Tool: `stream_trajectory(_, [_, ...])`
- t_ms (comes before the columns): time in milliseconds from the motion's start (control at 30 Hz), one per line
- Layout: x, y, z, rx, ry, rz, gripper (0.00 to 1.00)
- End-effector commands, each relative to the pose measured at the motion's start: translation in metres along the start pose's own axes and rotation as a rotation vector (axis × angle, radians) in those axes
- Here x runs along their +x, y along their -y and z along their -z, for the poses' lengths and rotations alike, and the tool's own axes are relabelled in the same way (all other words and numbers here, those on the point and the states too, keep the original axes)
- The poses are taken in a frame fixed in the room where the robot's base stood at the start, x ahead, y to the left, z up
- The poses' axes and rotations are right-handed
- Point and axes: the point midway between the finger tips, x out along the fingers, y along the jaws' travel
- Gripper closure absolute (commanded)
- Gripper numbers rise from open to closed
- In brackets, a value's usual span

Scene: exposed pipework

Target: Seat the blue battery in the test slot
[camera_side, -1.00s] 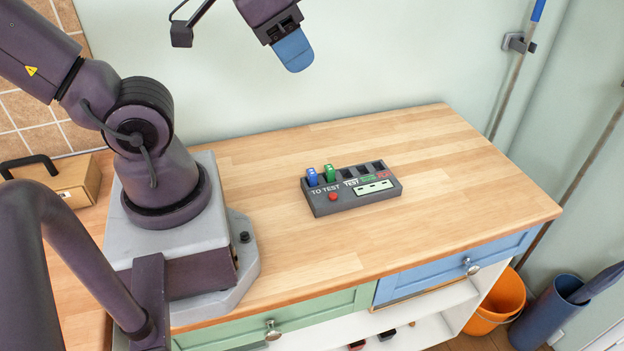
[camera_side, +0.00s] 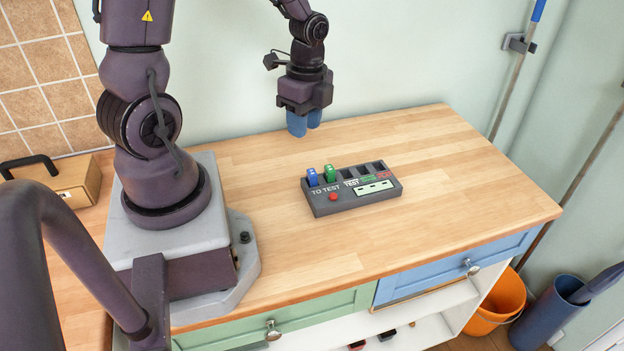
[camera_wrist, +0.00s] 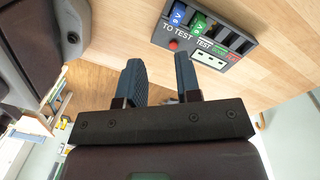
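The blue battery (camera_side: 312,177) stands upright in the left "TO TEST" part of the dark tester block (camera_side: 349,206), and it also shows in the wrist view (camera_wrist: 179,15). A green battery (camera_side: 330,173) stands right beside it, also in the wrist view (camera_wrist: 198,23). The test slot (camera_side: 348,172), above the "TEST" label, looks empty. My gripper (camera_side: 304,124) points down above the bench, behind the tester in the side view. Its two blue fingers are apart with nothing between them, as the wrist view also shows (camera_wrist: 160,77).
The wooden bench top (camera_side: 440,190) is clear around the tester. The tester has a red button (camera_side: 333,197), a pale display panel and further empty slots at the right. A cardboard box (camera_side: 62,182) with a black handle lies at the far left.

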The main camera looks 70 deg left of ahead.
Motion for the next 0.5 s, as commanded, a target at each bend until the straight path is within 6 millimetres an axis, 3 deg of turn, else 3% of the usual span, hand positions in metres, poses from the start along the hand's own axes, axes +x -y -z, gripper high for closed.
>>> stream_trajectory(100, [0.007, 0.01, 0.005, 0.284, -0.008, 0.027, 0.69])
stream_trajectory(200, [0.004, 0.017, 0.006, 0.454, -0.003, 0.061, 0.69])
stream_trajectory(367, [0.006, 0.018, 0.006, 0.582, 0.002, 0.072, 0.69])
stream_trajectory(500, [0.024, 0.018, 0.007, 0.598, 0.001, 0.067, 0.69])
